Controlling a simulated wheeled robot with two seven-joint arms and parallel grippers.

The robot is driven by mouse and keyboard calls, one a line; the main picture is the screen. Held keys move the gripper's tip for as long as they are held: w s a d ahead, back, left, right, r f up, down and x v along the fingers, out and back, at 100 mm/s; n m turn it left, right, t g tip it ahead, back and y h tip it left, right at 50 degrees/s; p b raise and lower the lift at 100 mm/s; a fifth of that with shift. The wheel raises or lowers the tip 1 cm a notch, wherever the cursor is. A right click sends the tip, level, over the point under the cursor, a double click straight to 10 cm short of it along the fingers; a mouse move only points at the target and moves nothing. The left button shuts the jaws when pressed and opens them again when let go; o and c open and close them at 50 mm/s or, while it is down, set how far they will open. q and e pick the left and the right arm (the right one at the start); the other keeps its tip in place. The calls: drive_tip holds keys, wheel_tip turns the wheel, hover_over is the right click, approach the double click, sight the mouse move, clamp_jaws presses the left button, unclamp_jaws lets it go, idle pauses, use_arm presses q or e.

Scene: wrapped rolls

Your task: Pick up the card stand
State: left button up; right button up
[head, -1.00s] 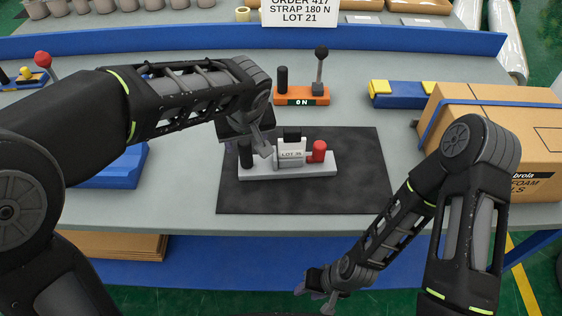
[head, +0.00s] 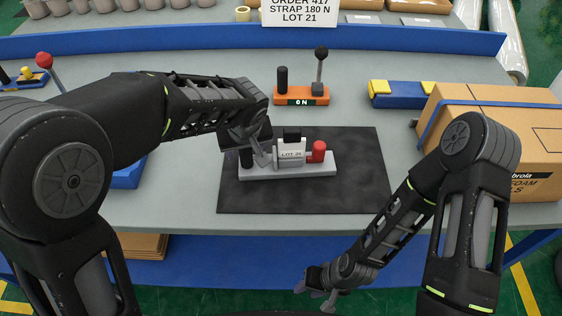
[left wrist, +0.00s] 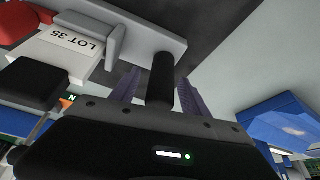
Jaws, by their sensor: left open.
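A white sign card (head: 300,12) reading ORDER 417, STRAP 180 N, LOT 21 stands at the far back, cut by the top edge; its foot is not clear. A light grey fixture (head: 290,171) with a LOT 35 label, a red knob and a black post (head: 246,158) sits on a dark mat (head: 350,190). My left gripper (head: 259,160) is open at the fixture's left end. In the left wrist view its fingers (left wrist: 158,95) stand on either side of the black post (left wrist: 161,75); contact cannot be told. My right gripper (head: 316,294) is open and empty before the table's front edge.
An orange switch base (head: 300,96) with a lever stands behind the mat. A blue block with yellow ends (head: 400,95) and a cardboard box (head: 500,135) are at right. A blue tray (head: 128,175) is at left, partly behind my arm. The mat's right part is clear.

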use_arm(q)
drive_tip(key=shift+c, duration=0.3)
clamp_jaws()
idle(0.6)
